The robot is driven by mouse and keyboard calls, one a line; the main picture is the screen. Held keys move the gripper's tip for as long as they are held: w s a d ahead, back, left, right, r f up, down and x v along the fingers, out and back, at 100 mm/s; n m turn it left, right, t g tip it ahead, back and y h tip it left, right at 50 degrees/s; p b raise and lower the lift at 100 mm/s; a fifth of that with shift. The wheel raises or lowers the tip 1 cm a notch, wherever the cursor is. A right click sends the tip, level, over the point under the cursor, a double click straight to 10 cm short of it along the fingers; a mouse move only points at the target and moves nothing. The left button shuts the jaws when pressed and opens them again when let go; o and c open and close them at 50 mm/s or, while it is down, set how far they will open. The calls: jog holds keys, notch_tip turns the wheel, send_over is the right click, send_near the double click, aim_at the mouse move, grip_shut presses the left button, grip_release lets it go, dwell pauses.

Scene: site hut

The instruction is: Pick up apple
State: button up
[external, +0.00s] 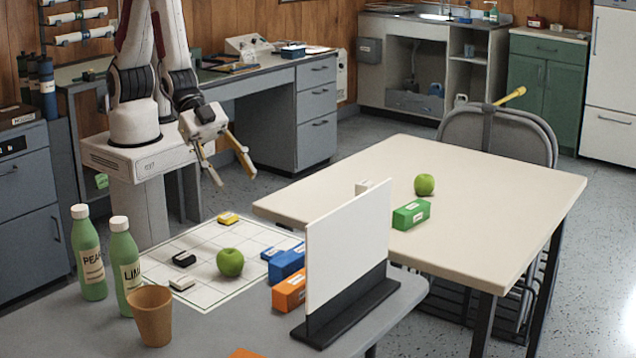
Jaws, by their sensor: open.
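Two green apples are in the external view. One apple (230,262) rests on the white gridded sheet (205,243) on the grey table. The other apple (424,185) rests on the cream table, just behind a green box. My gripper (234,171) is open and empty. It hangs in the air beyond the grey table, behind and above the gridded sheet, apart from both apples. Its two fingers point down, spread wide.
A white upright panel (347,245) on a dark base divides the tables' near area. Blue (286,262), orange (290,291) and green (411,214) boxes lie nearby. Two green bottles (124,262) and a brown cup (150,315) stand at left. The cream table's right half is clear.

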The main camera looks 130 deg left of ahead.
jog(key=d+f+m+t, duration=0.1)
jog(key=d+f, duration=0.2)
jog(key=f, duration=0.4)
jog(key=m+t+h, duration=0.1)
send_near(230, 261)
jog(key=shift+w+a+f, duration=0.35)
jog(key=shift+a+f, duration=0.45)
jog(key=shift+f, duration=0.05)
jog(key=shift+s+d+f+h, duration=0.2)
jog(key=shift+s+f+h, duration=0.2)
jog(key=shift+f, duration=0.15)
jog(key=shift+x, duration=1.35)
jog(key=shift+w, duration=0.1)
jog(key=shift+x, duration=2.45)
jog(key=shift+w+a+r, duration=0.15)
jog(key=shift+r, duration=0.05)
